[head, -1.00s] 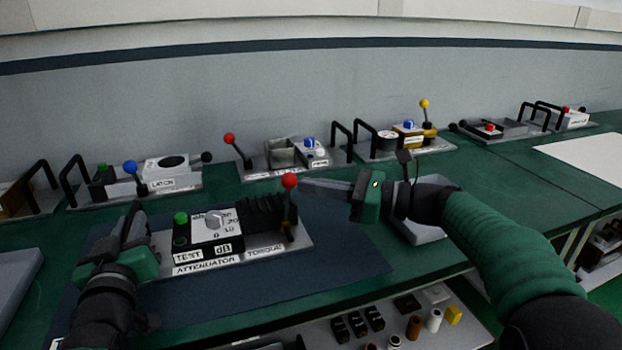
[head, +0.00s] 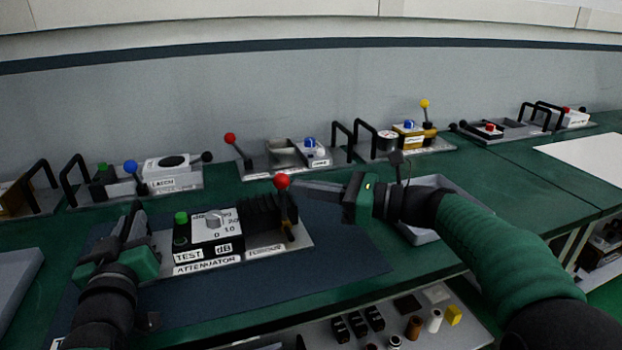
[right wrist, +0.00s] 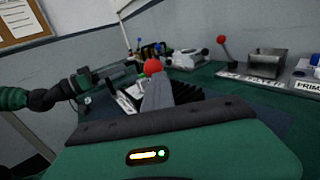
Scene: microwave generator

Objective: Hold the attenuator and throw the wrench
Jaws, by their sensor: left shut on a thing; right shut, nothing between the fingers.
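The attenuator (head: 208,262) is a grey plate on the dark mat, with a black and white dial box, a green button and a black finned block. At its right end stands the torque wrench lever (head: 284,205) with a red ball knob (head: 282,181). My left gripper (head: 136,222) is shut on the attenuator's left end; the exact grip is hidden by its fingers. My right gripper (head: 298,186) is shut and empty, its fingertips at the right side of the knob, apparently touching. In the right wrist view the knob (right wrist: 153,67) shows just beyond the fingertips (right wrist: 157,88).
Several other lever panels stand along the wall, one with a red knob (head: 230,139) behind the attenuator. A grey tray (head: 430,234) lies under my right forearm. A shelf with small parts (head: 470,325) is below the front edge. The dark mat (head: 345,258) is clear at right.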

